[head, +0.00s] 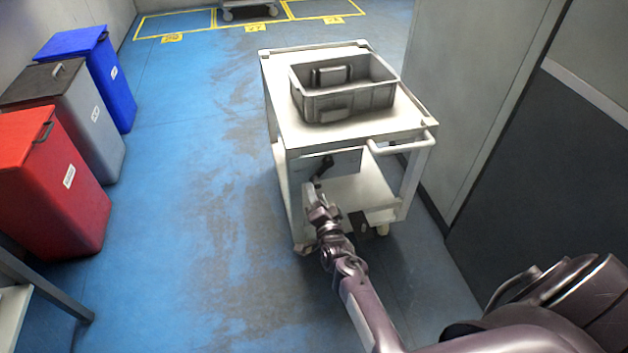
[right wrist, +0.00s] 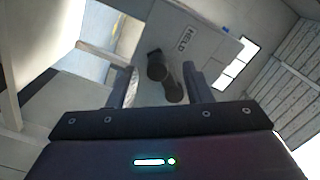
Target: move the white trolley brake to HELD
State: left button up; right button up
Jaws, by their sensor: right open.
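The white trolley (head: 300,135) stands mid-floor with its push handle (head: 402,145) toward me. Its brake is a small dark lever (head: 325,167) on a panel under the top deck. In the right wrist view the dark brake lever (right wrist: 157,68) shows with two rounded ends, beside a tilted label reading HELD (right wrist: 187,40). My right gripper (head: 318,190) is open just in front of the lever. In the wrist view its fingers (right wrist: 163,84) stand either side of the lever's nearer end; whether they touch it I cannot tell. My left gripper is out of view.
A grey crate (head: 345,106) sits on the trolley top. Red (head: 50,180), grey (head: 85,125) and blue (head: 100,75) bins line the left. A grey wall (head: 470,90) stands close on the trolley's right. The blue floor (head: 190,200) left of the trolley is clear.

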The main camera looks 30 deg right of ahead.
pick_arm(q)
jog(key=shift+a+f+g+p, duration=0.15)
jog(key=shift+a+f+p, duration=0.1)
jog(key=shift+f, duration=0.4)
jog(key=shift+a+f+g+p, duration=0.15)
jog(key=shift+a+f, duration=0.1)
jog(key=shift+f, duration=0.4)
pick_arm(e)
jog(key=shift+v, duration=1.45)
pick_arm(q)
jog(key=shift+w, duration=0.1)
